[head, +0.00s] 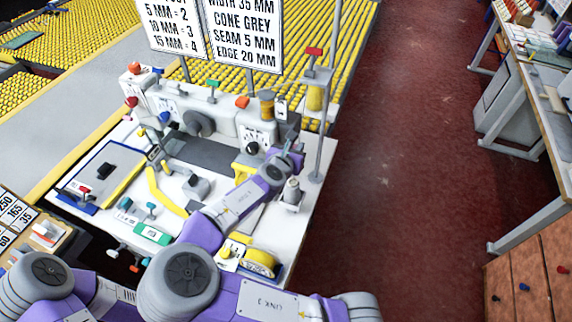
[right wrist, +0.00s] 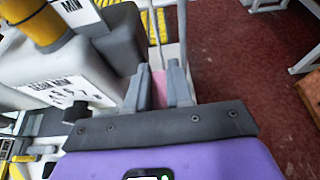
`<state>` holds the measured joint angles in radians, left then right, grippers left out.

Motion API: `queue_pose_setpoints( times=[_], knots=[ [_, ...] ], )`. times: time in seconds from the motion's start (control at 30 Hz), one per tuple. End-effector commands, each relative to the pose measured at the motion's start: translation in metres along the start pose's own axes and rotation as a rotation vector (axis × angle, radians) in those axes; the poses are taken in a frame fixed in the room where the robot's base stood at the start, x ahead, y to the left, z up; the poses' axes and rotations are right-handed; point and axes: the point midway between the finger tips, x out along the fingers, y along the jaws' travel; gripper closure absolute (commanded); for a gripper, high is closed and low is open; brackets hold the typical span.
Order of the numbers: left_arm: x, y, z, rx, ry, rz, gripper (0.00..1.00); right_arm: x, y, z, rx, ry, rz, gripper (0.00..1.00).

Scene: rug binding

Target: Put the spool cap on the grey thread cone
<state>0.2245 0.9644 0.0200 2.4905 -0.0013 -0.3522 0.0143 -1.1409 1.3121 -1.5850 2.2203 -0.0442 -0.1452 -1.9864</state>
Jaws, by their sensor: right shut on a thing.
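My right gripper (head: 292,155) is over the back right part of the machine table, beside the machine's grey housing. In the right wrist view its two fingers (right wrist: 160,88) are closed around a small pink piece, which I take to be the spool cap (right wrist: 159,90); the fingers cover much of it. In the head view the held piece is too small to make out. A pale grey thread cone (head: 292,188) stands upright on the table's right side, nearer than the gripper and apart from it. The cone does not show clearly in the wrist view. My left gripper is not in view.
An amber thread spool (head: 267,103) sits on top of the sewing machine (head: 225,122). A thin grey post (head: 323,125) rises close to the right gripper. A yellow tape roll (head: 260,262) lies near the front. The red floor (head: 400,150) to the right is clear.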

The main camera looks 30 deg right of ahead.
Motion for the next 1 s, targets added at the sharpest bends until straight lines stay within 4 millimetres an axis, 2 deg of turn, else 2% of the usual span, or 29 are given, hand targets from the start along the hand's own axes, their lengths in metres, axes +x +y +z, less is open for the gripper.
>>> queue_pose_setpoints(
  times=[0.03,0.13,0.37,0.6,1.0],
  knots=[
    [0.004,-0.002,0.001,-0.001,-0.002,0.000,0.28,0.006,-0.001,-0.013,-0.006,0.001,-0.005,1.00],
    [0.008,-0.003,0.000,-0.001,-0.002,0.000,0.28,0.013,-0.001,-0.030,-0.004,0.001,-0.003,1.00],
    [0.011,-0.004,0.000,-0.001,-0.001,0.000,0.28,0.020,0.000,-0.048,-0.002,0.000,-0.001,1.00],
    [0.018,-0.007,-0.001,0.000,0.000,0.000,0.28,0.032,-0.001,-0.077,-0.003,0.001,-0.002,1.00],
    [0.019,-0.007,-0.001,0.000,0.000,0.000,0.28,0.034,0.000,-0.082,-0.003,0.000,0.000,1.00]
  ],
)
